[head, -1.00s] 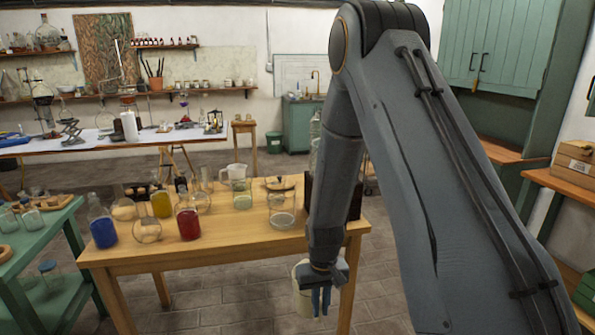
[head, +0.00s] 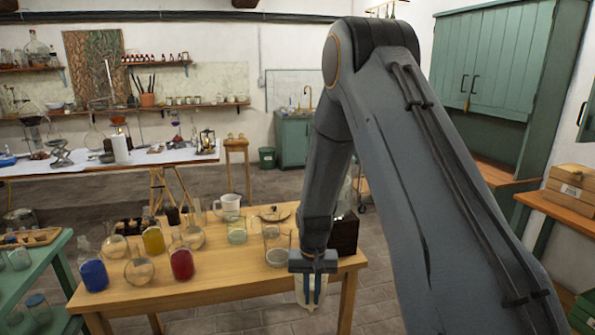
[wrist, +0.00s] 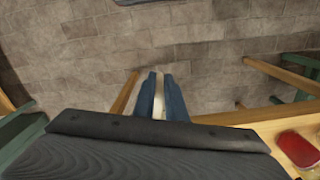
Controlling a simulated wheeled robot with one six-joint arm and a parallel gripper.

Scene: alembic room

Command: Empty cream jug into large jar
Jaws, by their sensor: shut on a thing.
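My gripper (head: 311,290) is shut on the cream jug (head: 301,294), which hangs at the table's front right edge. The fingers hide part of the jug, and its contents cannot be seen. In the wrist view the fingers (wrist: 162,103) close on a narrow cream-coloured strip (wrist: 159,105) of it. A large clear glass jar (head: 277,242) stands on the table just behind and left of my gripper. It has pale matter at its bottom and is apparently the large jar.
The wooden table (head: 215,288) also holds a blue bottle (head: 93,272), a red flask (head: 182,262), a yellow bottle (head: 153,240), a white jug (head: 231,204) and a dark box (head: 344,235). A green bench (head: 52,262) stands at left.

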